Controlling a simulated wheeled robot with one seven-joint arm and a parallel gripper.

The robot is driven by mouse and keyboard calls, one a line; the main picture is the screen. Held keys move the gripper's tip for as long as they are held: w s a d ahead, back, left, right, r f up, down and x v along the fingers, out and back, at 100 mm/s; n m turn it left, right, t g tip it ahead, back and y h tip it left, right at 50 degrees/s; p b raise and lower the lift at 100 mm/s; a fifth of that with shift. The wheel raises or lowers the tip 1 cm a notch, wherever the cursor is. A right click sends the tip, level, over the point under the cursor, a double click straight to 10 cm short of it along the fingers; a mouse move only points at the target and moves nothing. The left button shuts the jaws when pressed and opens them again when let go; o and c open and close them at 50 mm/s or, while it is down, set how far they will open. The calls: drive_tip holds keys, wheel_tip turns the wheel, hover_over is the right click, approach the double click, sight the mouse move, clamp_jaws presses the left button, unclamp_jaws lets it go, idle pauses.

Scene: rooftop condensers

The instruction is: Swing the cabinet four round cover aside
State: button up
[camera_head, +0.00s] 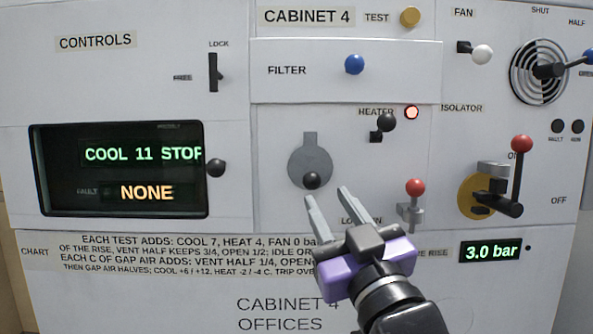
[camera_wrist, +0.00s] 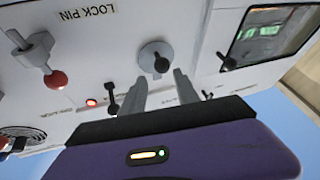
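The round cover (camera_head: 310,166) is a grey disc with a short tab at its top and a black knob (camera_head: 312,180) near its lower edge. It sits on the white front of cabinet 4, below the filter panel. My gripper (camera_head: 326,195) is open, its two pale fingers pointing up towards the knob. The fingers look empty and just short of the knob; the exact gap is hard to tell. In the wrist view the cover (camera_wrist: 152,52) and its knob (camera_wrist: 161,65) show beyond and between the fingertips (camera_wrist: 159,80).
Nearby are the red-knobbed lock pin (camera_head: 415,188), black heater lever (camera_head: 386,122), blue filter knob (camera_head: 354,64) and red-handled isolator (camera_head: 521,145). A display window (camera_head: 120,170) with a black side knob (camera_head: 216,168) is at left. Bare panel lies directly left of the cover.

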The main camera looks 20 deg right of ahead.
sight(315, 184)
drive_tip(key=shift+w+a+r, duration=0.1)
drive_tip(key=shift+w, duration=0.3)
drive_tip(key=p+x, duration=0.1)
drive_tip(key=x, duration=0.5)
drive_tip(key=shift+w+a+r+p, duration=0.1)
drive_tip(key=shift+w+r+p, duration=0.05)
drive_tip(key=shift+w+p, duration=0.2)
clamp_jaws()
idle(0.8)
